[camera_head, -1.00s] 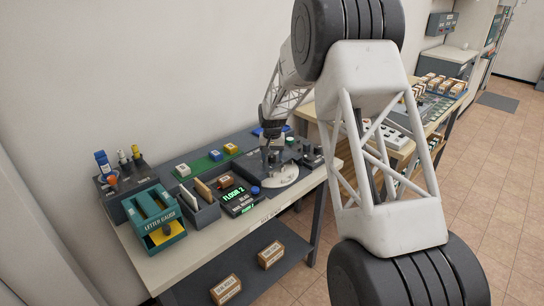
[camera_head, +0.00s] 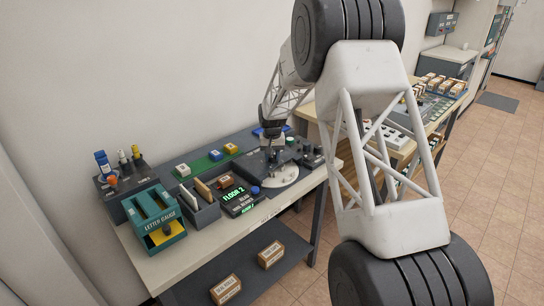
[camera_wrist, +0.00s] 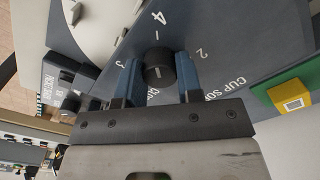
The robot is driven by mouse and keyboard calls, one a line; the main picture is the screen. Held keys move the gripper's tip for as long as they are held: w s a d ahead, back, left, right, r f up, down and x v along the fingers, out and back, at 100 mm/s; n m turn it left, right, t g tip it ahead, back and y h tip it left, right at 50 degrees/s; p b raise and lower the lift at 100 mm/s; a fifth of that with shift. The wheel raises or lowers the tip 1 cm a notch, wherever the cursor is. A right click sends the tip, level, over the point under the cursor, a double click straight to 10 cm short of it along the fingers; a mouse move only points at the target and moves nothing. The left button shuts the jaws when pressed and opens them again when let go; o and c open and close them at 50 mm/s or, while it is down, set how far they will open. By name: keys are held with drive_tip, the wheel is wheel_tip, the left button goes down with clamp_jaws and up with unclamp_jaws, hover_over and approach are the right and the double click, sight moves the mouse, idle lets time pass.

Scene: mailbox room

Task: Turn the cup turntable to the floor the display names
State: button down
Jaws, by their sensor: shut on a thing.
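The display (camera_head: 236,193) reads FLOOR 2 in green. The cup turntable shows as a pale disc (camera_head: 284,178) on the dark panel at the right end of the bench. In the wrist view a pale disc edge (camera_wrist: 98,15) lies at upper left. A black knob (camera_wrist: 160,60) with a short white mark sits between the two blue fingers of my gripper (camera_wrist: 159,74), which is shut on it. Printed numbers 4, 2 and what looks like 3 stand around the knob. In the head view my gripper (camera_head: 273,155) is small and dark above the panel.
A teal letter gauge (camera_head: 158,222) and a grey slotted holder (camera_head: 202,210) stand left of the display. A green strip (camera_head: 207,160) with coloured blocks lies behind. Small boxes rest on the lower shelf. A yellow-topped block (camera_wrist: 292,97) is right of my gripper.

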drive_tip(key=n, duration=0.4)
drive_tip(key=shift+n, duration=0.4)
drive_tip(key=n, duration=0.3)
drive_tip(key=shift+n, duration=0.3)
drive_tip(key=n, duration=0.4)
drive_tip(key=shift+n, duration=0.3)
drive_tip(key=n, duration=1.3)
drive_tip(key=shift+n, duration=0.3)
drive_tip(key=n, duration=0.8)
drive_tip(key=shift+n, duration=0.4)
